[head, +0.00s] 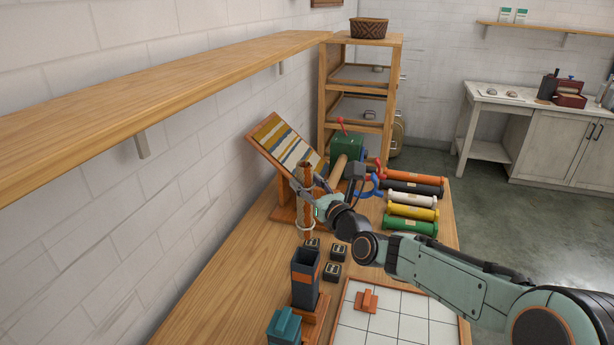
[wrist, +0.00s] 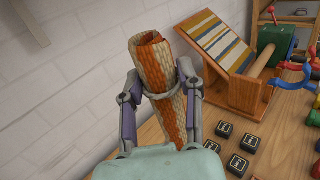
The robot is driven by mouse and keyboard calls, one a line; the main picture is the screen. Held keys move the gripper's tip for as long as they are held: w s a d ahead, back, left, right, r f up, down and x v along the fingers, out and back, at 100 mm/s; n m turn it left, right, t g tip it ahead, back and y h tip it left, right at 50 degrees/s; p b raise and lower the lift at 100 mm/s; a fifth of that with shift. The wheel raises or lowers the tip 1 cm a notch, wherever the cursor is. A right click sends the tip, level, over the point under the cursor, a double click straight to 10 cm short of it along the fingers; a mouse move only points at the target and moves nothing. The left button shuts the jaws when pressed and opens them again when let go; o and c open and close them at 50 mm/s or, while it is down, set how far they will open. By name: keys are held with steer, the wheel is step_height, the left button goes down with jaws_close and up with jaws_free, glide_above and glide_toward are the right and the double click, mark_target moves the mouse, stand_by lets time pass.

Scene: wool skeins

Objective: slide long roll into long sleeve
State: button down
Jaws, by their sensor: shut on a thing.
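A long orange-and-cream woven roll (head: 306,208) stands roughly upright at the middle of the table. It fills the centre of the wrist view (wrist: 151,62), its spiral top end leaning slightly left. My gripper (wrist: 158,94) is shut on the roll, one finger on each side. In the head view my gripper (head: 312,186) reaches it from the right. I cannot tell whether the roll's lower end touches the table. A dark grey square upright sleeve (head: 305,279) with an orange band stands nearer the camera, apart from the roll; its top is open.
Small black blocks (head: 332,271) lie between roll and sleeve. A teal block (head: 284,326) stands near the sleeve. A white gridded board (head: 395,322) lies right. A striped sloping board (head: 284,142) and several coloured rolls (head: 412,212) are behind. A wall shelf (head: 150,85) overhangs the left.

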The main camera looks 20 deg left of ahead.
step_height(320, 180, down, 17)
stand_by(1.3)
steer(key=c, duration=0.6)
jaws_free()
steer(key=v, duration=1.2)
steer(key=shift+r, duration=0.1)
